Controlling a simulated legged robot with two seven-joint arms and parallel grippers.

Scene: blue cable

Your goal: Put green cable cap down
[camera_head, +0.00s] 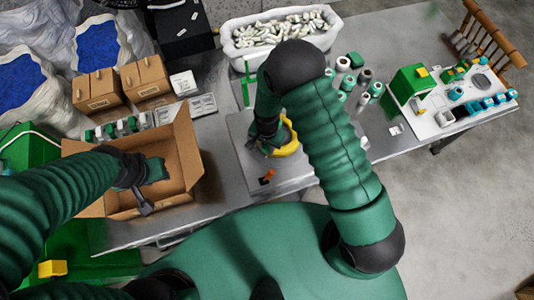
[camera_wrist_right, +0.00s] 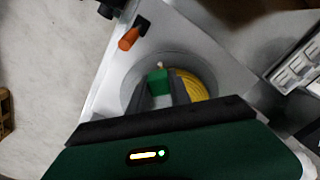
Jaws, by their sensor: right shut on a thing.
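The green cable cap (camera_wrist_right: 158,82) is held between the two dark fingers of my right gripper (camera_wrist_right: 160,93) in the right wrist view. It is above or against a round grey plate (camera_wrist_right: 132,72) beside a yellow ring-like part (camera_wrist_right: 197,85); I cannot tell whether it touches the plate. In the head view my right gripper (camera_head: 266,143) is left of the yellow part (camera_head: 288,138), and my arm covers much of that area. My left gripper (camera_head: 144,200) is over an open cardboard box (camera_head: 192,150); its jaws do not show clearly.
An orange and black piece (camera_head: 267,176) lies near the table's front edge. A white bin of pale parts (camera_head: 280,30) stands behind. Green and white spools (camera_head: 345,75) and a white board with green fixtures (camera_head: 440,95) are to the right. Small closed boxes (camera_head: 145,78) stand back left.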

